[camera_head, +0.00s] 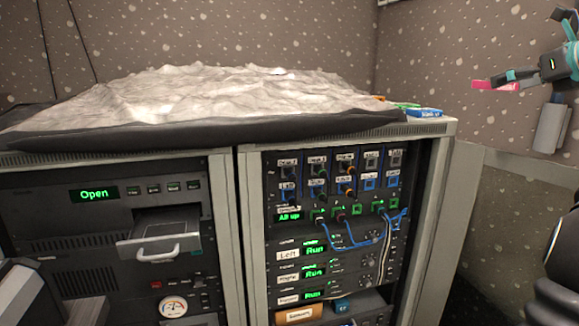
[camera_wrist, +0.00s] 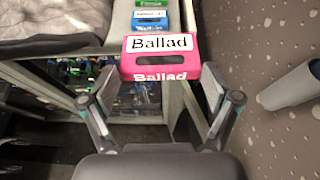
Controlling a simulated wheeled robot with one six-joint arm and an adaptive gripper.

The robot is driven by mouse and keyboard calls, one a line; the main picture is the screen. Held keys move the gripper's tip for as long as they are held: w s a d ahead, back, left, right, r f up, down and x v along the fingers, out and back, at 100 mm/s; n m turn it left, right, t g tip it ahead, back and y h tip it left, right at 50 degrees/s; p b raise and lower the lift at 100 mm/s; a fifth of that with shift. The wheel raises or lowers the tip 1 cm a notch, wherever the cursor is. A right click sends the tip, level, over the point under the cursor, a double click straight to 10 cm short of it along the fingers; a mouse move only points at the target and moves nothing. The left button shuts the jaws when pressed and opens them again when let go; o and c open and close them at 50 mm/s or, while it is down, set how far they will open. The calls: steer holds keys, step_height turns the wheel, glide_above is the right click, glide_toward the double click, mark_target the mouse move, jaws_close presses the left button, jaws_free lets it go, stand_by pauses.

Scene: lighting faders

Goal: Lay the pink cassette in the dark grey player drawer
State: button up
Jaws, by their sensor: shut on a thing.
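The pink cassette (camera_head: 489,86), labelled "Ballad", is held out at the upper right of the head view, to the right of the cabinet. My gripper (camera_head: 515,78) is shut on it. In the wrist view the cassette (camera_wrist: 160,60) lies between the fingertips (camera_wrist: 158,85), its label facing the camera. The dark grey player drawer (camera_head: 165,223) sticks out of the left rack, with a light handle on its front. A green "Open" display is above it. The drawer looks empty and is far to the left of my gripper and lower.
Green and blue cassettes (camera_head: 426,113) lie on the cabinet top's right corner. A crumpled pale cloth-like sheet (camera_head: 220,90) covers much of the top. Blue cables (camera_head: 340,238) hang from the right rack (camera_head: 270,215). The space in front of the drawer looks mostly clear.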

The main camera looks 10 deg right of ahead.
steer(key=w+a+f+n+g+y, duration=0.1)
steer(key=a+f+n+g+y, duration=0.1)
steer(key=a+f, duration=1)
steer(key=w+a+f+n+g+y, duration=0.1)
steer(key=a+f, duration=1.2)
steer(key=f, duration=1.9)
steer(key=w+a+f+n+g+y, duration=0.2)
steer(key=a+f+n+y, duration=0.3)
steer(key=a+f, duration=0.8)
steer(key=shift+w+a+f+n+g+y, duration=0.1)
steer(key=shift+f+n, duration=0.05)
steer(key=shift+f, duration=1.45)
steer(key=shift+w+f+n+g+y, duration=0.1)
steer(key=shift+f+n, duration=0.1)
steer(key=shift+f, duration=1.4)
steer(key=shift+w+a+f+n+g+y, duration=0.1)
steer(key=shift+f+n, duration=0.05)
steer(key=shift+f, duration=1.45)
steer(key=shift+c, duration=0.2)
steer(key=shift+a+f, duration=0.15)
steer(key=shift+f, duration=0.15)
jaws_close()
steer(key=shift+a+f, duration=0.1)
steer(key=shift+f, duration=0.1)
